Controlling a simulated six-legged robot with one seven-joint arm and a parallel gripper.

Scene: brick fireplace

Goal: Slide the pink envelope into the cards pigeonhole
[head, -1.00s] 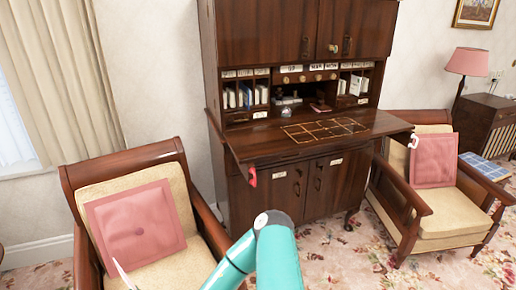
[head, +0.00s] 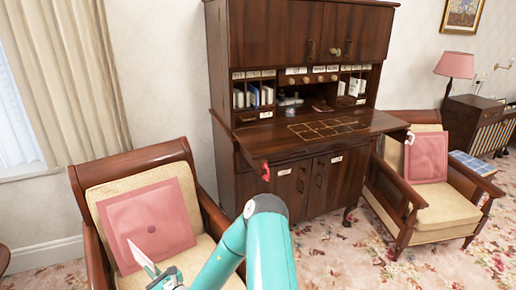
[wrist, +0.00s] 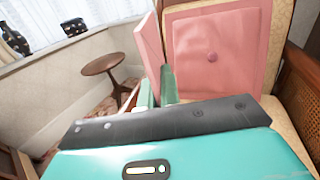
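The pink envelope (wrist: 150,48) stands on edge between my gripper's fingers (wrist: 158,92) in the wrist view. In the head view it shows as a thin pale pointed sliver (head: 143,258) above my gripper (head: 165,277), at the lower left in front of the armchair. My gripper looks shut on its lower end. The pigeonholes sit in the wooden bureau, in a left bank (head: 254,98) and a right bank (head: 352,84) with small white labels above. The labels are too small to read, so I cannot tell which is cards.
The bureau's writing flap (head: 300,138) is down, between my gripper and the pigeonholes. Several pigeonholes hold white or blue papers. The left armchair with a pink cushion (head: 150,222) is close behind my gripper. Another armchair (head: 440,205) stands right. A round table (wrist: 102,64) shows in the wrist view.

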